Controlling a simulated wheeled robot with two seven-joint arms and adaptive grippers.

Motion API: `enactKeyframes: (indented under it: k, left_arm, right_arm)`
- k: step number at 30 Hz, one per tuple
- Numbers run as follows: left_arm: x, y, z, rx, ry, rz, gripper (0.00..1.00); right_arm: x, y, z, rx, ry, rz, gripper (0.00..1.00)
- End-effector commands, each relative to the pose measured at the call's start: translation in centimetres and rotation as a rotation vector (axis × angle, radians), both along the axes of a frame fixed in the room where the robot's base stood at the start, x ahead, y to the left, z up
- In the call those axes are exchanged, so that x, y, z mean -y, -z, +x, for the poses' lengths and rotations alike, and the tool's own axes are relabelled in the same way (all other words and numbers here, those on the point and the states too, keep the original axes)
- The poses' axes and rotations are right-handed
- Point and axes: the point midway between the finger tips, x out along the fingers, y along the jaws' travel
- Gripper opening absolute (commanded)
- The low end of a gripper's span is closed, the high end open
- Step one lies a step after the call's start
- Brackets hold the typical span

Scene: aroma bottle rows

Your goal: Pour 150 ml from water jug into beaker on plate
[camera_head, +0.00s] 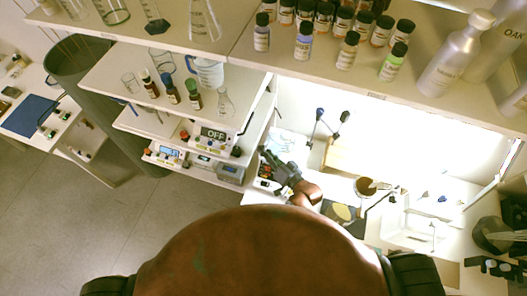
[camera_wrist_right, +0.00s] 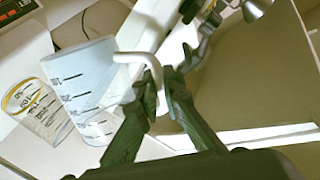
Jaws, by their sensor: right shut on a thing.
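My right gripper (camera_head: 268,158) is over the white worktop, low in the middle of the head view. In the right wrist view its dark fingers (camera_wrist_right: 160,80) are shut on the white handle of the water jug. The jug (camera_wrist_right: 88,88) is a clear, pale vessel with dark graduation marks. Its water level is hard to make out. A clear beaker (camera_wrist_right: 36,108) with dark marks and a yellowish ring stands just left of the jug; the two overlap in this view. The beaker's base and any plate under it are unclear. My left gripper is not in view.
A device with a red display (camera_wrist_right: 14,8) is at the wrist view's upper left. In the head view, shelves hold bottles (camera_head: 304,42), glassware and another clear jug (camera_head: 207,72). A wooden block (camera_head: 346,157) and brown cup (camera_head: 365,187) are to the right.

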Motion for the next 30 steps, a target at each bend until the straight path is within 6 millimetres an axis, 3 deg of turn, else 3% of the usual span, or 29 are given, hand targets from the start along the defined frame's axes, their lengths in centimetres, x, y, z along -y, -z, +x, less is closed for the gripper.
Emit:
enactKeyframes:
  k: [30]
  left_arm:
    - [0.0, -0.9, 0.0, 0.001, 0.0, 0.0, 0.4]
  right_arm:
    - [0.6, -1.4, 0.6, -0.059, 0.0, 0.067, 0.0]
